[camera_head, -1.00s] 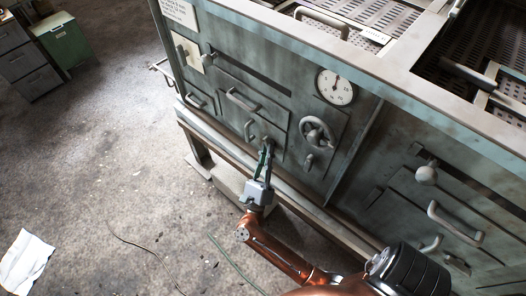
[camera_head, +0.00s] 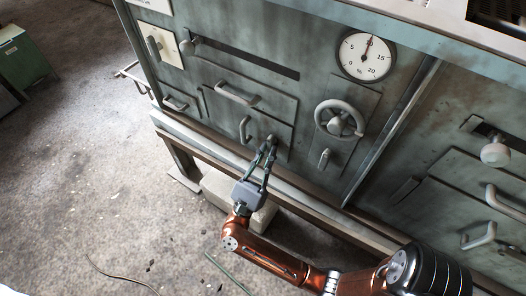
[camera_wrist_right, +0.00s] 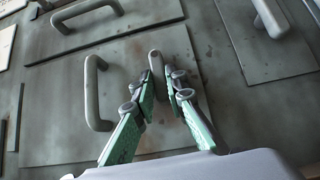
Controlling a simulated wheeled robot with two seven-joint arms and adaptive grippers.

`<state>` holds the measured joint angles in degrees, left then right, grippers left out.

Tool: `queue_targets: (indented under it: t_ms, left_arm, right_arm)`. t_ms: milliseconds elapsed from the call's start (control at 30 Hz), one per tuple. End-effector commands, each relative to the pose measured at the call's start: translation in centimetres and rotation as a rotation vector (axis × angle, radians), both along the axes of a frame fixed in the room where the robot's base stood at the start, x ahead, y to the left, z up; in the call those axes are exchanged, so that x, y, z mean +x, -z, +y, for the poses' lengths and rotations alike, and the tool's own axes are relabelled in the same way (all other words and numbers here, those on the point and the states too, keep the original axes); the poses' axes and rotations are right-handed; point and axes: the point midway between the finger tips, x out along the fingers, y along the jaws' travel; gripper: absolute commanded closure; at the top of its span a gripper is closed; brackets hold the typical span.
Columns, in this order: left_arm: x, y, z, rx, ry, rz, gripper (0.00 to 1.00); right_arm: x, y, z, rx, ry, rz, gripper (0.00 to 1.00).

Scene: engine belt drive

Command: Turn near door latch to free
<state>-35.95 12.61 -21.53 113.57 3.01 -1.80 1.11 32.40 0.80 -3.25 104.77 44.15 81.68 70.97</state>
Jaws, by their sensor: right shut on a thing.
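The near door (camera_head: 222,108) is a low grey-green panel on the side of the engine housing, with a curved handle (camera_head: 245,129). Its small grey latch (camera_head: 272,139) sits right of that handle. My right gripper (camera_head: 267,152) reaches up to the latch, its two fingers closed in around it. In the right wrist view the latch (camera_wrist_right: 156,62) shows as a rounded upright knob at the fingertips (camera_wrist_right: 163,84); its lower part is hidden between them. The door handle (camera_wrist_right: 95,93) stands left of the fingers there. My left gripper is out of view.
A round dial gauge (camera_head: 366,55) and a spoked handwheel (camera_head: 339,119) are mounted to the right of the latch. A long drawer-like handle (camera_head: 236,96) lies above it. A ledge (camera_head: 300,199) runs below the doors. The floor at the left is open.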

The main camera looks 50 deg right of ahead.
Motion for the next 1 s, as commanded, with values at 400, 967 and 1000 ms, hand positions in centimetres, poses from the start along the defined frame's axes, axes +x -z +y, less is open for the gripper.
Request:
queue_targets:
  t_ms: [400, 967, 1000]
  left_arm:
    - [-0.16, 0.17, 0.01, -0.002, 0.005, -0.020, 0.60]
    - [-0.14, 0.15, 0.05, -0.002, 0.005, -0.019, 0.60]
    - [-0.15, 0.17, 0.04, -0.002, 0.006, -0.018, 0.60]
  right_arm:
    - [0.03, 0.13, -0.05, 0.005, 0.000, -0.015, 1.00]
    - [0.03, 0.02, -0.02, 0.002, 0.000, -0.017, 0.70]
    - [0.03, 0.01, -0.01, 0.002, 0.000, -0.017, 0.70]
